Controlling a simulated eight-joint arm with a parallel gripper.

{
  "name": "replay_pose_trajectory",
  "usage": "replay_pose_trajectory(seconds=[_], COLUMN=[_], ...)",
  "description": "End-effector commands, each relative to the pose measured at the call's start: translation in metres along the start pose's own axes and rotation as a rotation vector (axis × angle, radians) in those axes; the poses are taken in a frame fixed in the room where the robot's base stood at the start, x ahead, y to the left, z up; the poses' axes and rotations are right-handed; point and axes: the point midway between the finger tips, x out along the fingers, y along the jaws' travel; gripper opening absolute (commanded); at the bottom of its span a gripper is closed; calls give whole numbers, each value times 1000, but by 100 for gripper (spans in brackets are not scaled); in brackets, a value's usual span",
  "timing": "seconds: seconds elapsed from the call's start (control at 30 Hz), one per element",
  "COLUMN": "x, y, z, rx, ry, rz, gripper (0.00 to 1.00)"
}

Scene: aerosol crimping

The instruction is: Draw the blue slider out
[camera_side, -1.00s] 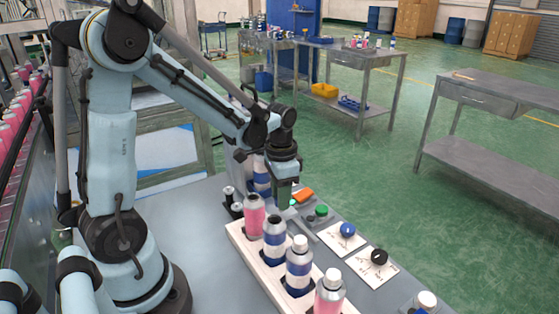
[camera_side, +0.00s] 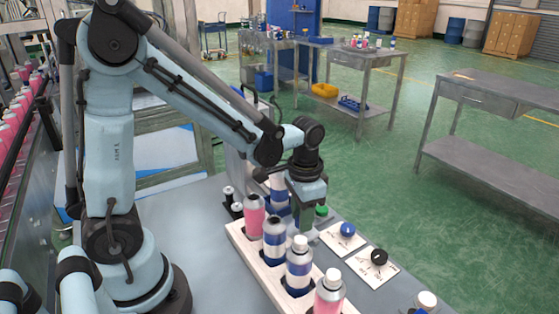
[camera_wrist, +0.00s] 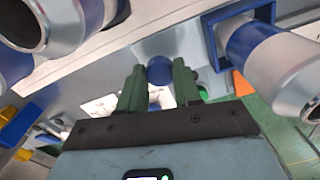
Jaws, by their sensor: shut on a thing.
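My gripper (camera_side: 306,230) points down just right of the far end of the white rack in the side view. In the wrist view its two green fingers (camera_wrist: 160,90) are shut on a round blue part (camera_wrist: 160,70), which appears to be the blue slider's knob. The rest of the slider is hard to make out, and in the side view my wrist and gripper hide the knob. A silver can with blue bands (camera_side: 278,190) stands close behind and left of my gripper in the side view. Its base is hidden.
The white rack (camera_side: 235,232) holds several pink and blue-banded cans close to my gripper's left. To the right, white cards carry a blue knob (camera_side: 347,229) and a black knob (camera_side: 379,256). A green-topped part (camera_side: 321,211) is right beside my gripper.

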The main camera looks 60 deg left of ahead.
Motion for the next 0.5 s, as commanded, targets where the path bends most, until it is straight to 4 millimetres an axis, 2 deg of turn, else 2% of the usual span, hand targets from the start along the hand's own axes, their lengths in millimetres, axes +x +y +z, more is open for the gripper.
replay_pose_trajectory(seconds=[0.07,0.1,0.23,0.5], x=[0,0,0,0], y=[6,6,6,4], z=[-2,-2,-2,-1], rx=[10,10,9,7], ry=[6,6,5,3], rz=[16,17,15,13], gripper=[0,39,59,59])
